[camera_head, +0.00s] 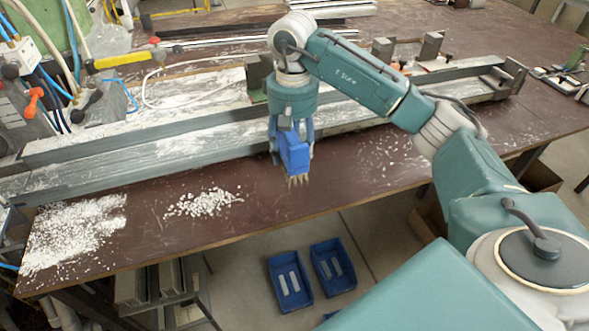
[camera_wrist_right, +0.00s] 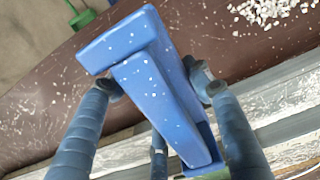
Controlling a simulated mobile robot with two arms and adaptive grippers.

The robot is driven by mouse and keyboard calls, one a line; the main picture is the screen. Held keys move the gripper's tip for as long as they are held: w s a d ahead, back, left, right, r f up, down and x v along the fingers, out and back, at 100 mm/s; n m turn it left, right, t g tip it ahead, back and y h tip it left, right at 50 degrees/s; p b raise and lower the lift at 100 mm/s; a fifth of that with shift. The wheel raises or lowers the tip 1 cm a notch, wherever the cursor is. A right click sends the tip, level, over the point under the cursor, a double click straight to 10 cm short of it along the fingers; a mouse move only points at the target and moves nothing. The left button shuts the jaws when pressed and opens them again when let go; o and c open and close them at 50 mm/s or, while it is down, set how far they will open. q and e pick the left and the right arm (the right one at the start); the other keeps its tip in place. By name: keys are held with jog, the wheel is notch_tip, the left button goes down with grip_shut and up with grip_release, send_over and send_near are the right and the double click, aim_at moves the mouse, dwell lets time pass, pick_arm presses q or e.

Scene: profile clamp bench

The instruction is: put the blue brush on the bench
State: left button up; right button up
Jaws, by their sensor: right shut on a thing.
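The blue brush (camera_head: 294,153) is held by my right gripper (camera_head: 291,138) above the front part of the brown bench (camera_head: 345,172), bristles pointing down. I cannot tell whether the bristle tips touch the bench top. In the right wrist view the blue brush (camera_wrist_right: 155,90) lies between the fingers of my right gripper (camera_wrist_right: 158,92), with white specks on its blue body. The fingers are closed against its sides. My left gripper is not in view.
A long grey metal profile (camera_head: 150,155) runs along the bench behind the brush. White chips (camera_head: 203,203) lie on the bench, with a larger spread (camera_head: 70,232) at left. Blue bins (camera_head: 290,281) stand on the floor below the front edge. Bare bench lies right of the brush.

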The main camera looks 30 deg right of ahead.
notch_tip(320, 180, down, 6)
jog(key=shift+f+p, duration=0.2)
jog(key=shift+p, duration=0.15)
jog(key=shift+f, duration=0.2)
jog(key=o, duration=1.1)
jog(key=shift+o, duration=0.2)
